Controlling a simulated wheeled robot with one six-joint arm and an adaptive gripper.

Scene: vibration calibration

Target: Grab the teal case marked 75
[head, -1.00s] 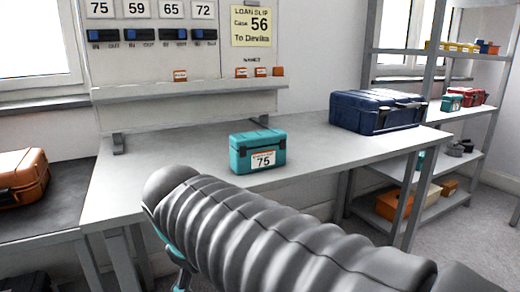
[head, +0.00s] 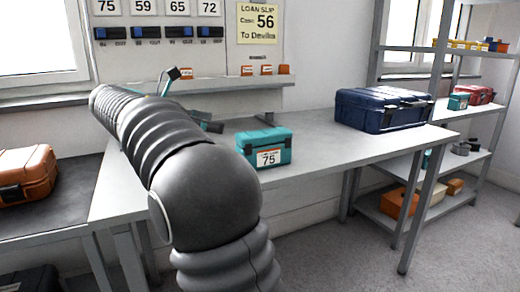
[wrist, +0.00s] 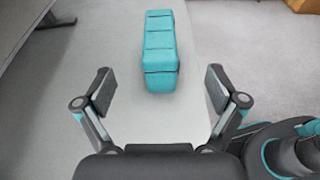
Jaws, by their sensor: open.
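The teal case marked 75 (head: 264,148) stands upright on the light grey table, its numbered label facing me. My gripper (head: 192,100) is open and empty to the left of the case and farther back, partly hidden behind my arm. The open fingers also show in the wrist view (wrist: 160,87), with nothing between them. Beyond them, a long teal block (wrist: 160,50) lies on a pale strip with grey floor on both sides. I cannot tell whether this block is the case.
A navy case (head: 382,110) stands at the table's right end. An orange case (head: 24,175) sits on a dark bench at left. A narrow ledge (head: 185,91) with small orange tags runs behind my gripper. A metal shelf unit stands at right. The table between the teal and navy cases is clear.

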